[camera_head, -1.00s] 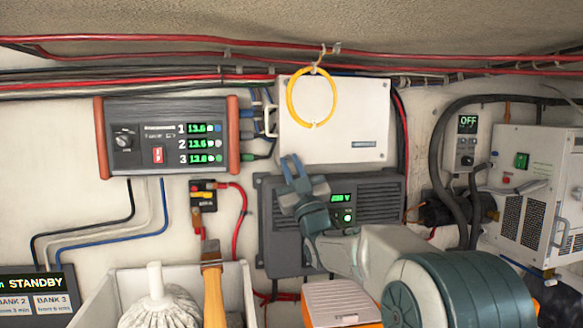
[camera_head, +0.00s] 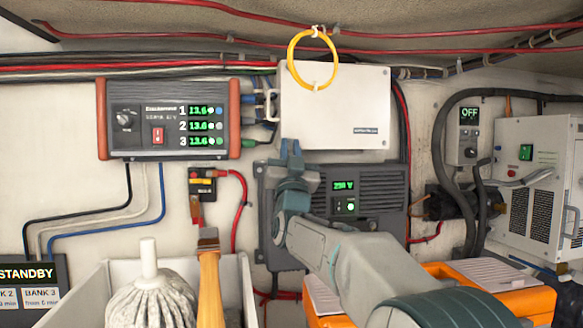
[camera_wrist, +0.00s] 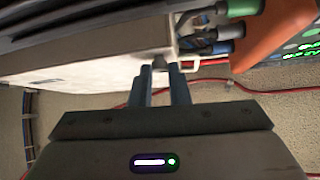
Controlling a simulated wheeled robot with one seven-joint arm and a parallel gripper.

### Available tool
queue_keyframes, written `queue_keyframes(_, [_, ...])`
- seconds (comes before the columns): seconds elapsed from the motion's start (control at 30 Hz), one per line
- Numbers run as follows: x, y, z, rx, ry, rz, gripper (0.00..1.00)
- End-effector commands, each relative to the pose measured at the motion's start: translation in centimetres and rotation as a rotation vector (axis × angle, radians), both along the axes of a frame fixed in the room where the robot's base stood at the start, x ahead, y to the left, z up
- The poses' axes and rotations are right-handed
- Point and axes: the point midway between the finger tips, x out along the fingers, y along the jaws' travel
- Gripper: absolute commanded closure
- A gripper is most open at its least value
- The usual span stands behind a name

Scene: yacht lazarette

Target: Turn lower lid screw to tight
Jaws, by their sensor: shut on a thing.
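The white box with its lid (camera_head: 335,105) hangs on the wall at centre, a yellow ring hanging over its top. My gripper (camera_head: 291,147) is at the box's lower left edge, fingers pointing up. In the wrist view, my gripper's two blue-grey fingers (camera_wrist: 162,72) reach the box's edge (camera_wrist: 90,62). They are shut on a small grey knob, which appears to be the lower lid screw (camera_wrist: 160,62). The fingers partly hide it, and its turn position cannot be read. The fingers hide the screw in the head view.
A dark grey unit (camera_head: 385,190) with a green display is behind and below my gripper. The box's handle (camera_head: 270,105) and cables are close on its left. A three-row display panel (camera_head: 170,120) is further left. A bin (camera_head: 245,285) with a brush stands in front.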

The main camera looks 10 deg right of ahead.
Motion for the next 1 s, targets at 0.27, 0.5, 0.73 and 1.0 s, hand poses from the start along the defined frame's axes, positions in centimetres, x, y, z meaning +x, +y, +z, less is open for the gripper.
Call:
queue_keyframes(0.27, [0.0, 0.7, 0.0, 0.253, 0.001, 0.006, 1.0])
queue_keyframes(0.5, [0.1, 1.0, 0.6, 0.481, 0.004, 0.005, 1.0])
queue_keyframes(0.73, [0.1, 1.2, 1.0, 0.699, 0.004, 0.003, 1.0])
queue_keyframes(1.0, [0.1, 1.4, 1.3, 0.931, 0.006, 0.003, 1.0])
